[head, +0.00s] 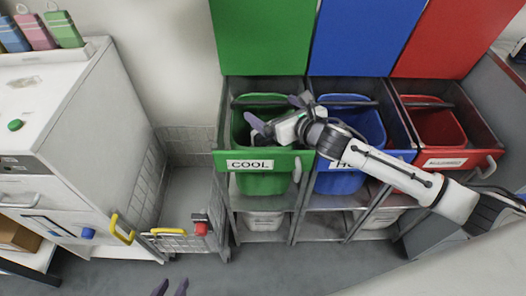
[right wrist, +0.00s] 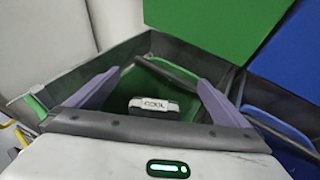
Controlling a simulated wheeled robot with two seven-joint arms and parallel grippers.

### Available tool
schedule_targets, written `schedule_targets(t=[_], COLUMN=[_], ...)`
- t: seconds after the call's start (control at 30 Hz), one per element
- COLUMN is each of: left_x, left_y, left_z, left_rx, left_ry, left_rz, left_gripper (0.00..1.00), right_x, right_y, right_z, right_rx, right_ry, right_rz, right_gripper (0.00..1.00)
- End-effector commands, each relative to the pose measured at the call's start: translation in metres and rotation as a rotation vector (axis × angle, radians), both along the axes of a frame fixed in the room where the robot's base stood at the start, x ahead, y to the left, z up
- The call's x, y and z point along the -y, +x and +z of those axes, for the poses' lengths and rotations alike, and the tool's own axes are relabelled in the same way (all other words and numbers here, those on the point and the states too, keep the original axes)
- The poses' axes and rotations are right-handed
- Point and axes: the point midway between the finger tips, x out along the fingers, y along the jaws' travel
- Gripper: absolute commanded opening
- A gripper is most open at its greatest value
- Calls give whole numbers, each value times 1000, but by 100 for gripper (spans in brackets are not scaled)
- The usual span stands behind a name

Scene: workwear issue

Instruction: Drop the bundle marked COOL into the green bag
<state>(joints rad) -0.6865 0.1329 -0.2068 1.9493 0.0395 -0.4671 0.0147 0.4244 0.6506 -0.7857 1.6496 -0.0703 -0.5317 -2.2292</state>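The green bag (head: 262,182) hangs in a metal frame behind a green front labelled COOL (head: 250,164). My right gripper (head: 277,112) is over the bag's opening, its two purple fingers spread wide with nothing between the tips. In the right wrist view, the dark bundle with a white COOL label (right wrist: 153,106) shows beyond the open fingers, surrounded by the green inside of the bag (right wrist: 180,84); it looks apart from both fingers. In the head view I cannot make out the bundle.
A blue bag (head: 350,183) and a red bag (head: 432,126) hang to the right in the same rack. Raised green, blue and red lids stand behind. A dark bar crosses each opening. A white cabinet (head: 75,115) and a wire basket with yellow handles (head: 170,231) stand left.

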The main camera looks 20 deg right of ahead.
Motion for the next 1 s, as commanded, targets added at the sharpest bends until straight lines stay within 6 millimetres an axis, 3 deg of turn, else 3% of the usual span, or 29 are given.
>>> schedule_targets(t=[0.33,0.7,1.0], left_x=[-4,-6,-6], left_y=[-1,-1,-3], left_z=[0,3,0], left_rx=[-3,-3,-10], left_ry=[4,4,5], left_rz=[7,11,12], left_gripper=[31,31,31], right_x=[3,17,23], right_y=[-9,-69,-92], right_z=[3,29,39], right_rx=[-2,-1,0], right_ry=[-3,-3,-1], right_rz=[0,2,0], right_gripper=[100,100,100])
